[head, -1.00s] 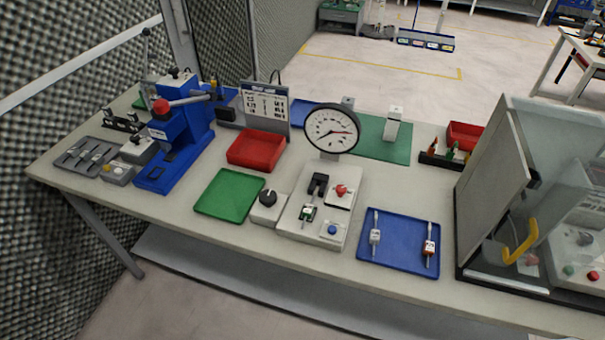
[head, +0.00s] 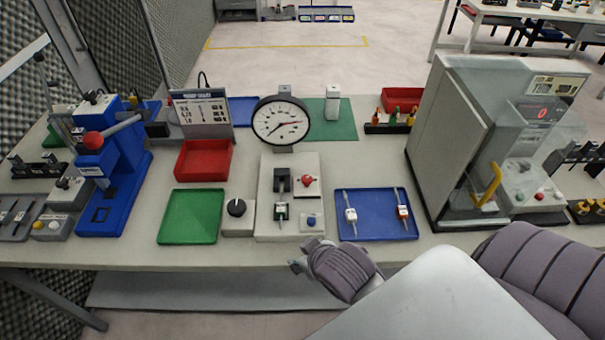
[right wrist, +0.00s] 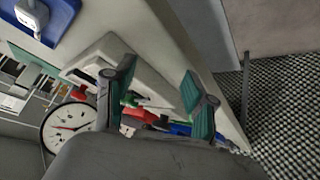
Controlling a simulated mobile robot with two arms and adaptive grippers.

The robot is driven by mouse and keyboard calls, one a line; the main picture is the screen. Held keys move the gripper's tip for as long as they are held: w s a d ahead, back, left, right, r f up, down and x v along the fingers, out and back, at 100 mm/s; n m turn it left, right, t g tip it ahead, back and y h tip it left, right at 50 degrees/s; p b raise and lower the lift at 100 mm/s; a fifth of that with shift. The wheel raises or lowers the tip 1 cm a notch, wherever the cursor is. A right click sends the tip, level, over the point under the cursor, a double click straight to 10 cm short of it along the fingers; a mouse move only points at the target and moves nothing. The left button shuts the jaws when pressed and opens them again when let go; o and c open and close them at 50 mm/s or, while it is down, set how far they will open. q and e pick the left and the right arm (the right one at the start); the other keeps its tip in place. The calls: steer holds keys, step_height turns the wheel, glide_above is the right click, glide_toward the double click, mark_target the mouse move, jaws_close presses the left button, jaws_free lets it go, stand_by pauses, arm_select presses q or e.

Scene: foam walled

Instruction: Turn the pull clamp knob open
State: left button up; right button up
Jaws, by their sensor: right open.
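A black round knob (head: 236,207) with a pale pointer line sits on a small light box at the left side of the white pull tester (head: 290,228). The tester carries a black clamp block (head: 282,180), a small device below it, a red knob (head: 307,181), a blue button (head: 311,221) and a round dial gauge (head: 281,121). My right gripper (head: 300,262) is at the table's front edge, below and right of the knob, touching nothing visible. In the right wrist view its teal-padded fingers (right wrist: 160,90) are apart and empty. The knob cannot be clearly made out there. My left gripper is not in view.
A green tray (head: 190,238) lies left of the knob and a red tray (head: 204,175) behind it. A blue tray (head: 376,234) with two small devices lies right of the tester. A blue press (head: 120,190) and a clear-doored cabinet (head: 445,150) flank the area.

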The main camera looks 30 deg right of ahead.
steer(key=w+r+t, duration=0.1)
steer(key=w+r, duration=0.1)
steer(key=w, duration=0.1)
steer(key=w+r+t, duration=0.2)
steer(key=shift+w+d+r, duration=0.1)
steer(key=shift+w+r, duration=0.3)
steer(key=w+a+r+n+t+y, duration=0.2)
steer(key=w+a+r+n+t, duration=0.25)
steer(key=r, duration=0.45)
steer(key=w+a+r+n+t+y, duration=0.1)
steer(key=w+a+r+t+y, duration=0.2)
steer(key=w+r+t, duration=0.35)
steer(key=s+a+r+n+g+y, duration=0.3)
steer(key=a+r+n+g+y, duration=0.5)
steer(key=a+n+g+y, duration=0.75)
steer(key=n+g+h, duration=0.2)
steer(key=g+h, duration=0.4)
steer(key=h, duration=1.4)
glide_above(307, 178)
step_height(307, 178, down, 11)
arm_select(q)
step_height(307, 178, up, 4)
steer(key=p, duration=0.3)
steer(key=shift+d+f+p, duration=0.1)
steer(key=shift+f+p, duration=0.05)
steer(key=shift+p, duration=0.15)
arm_select(e)
step_height(307, 178, down, 13)
steer(key=shift+f, duration=0.2)
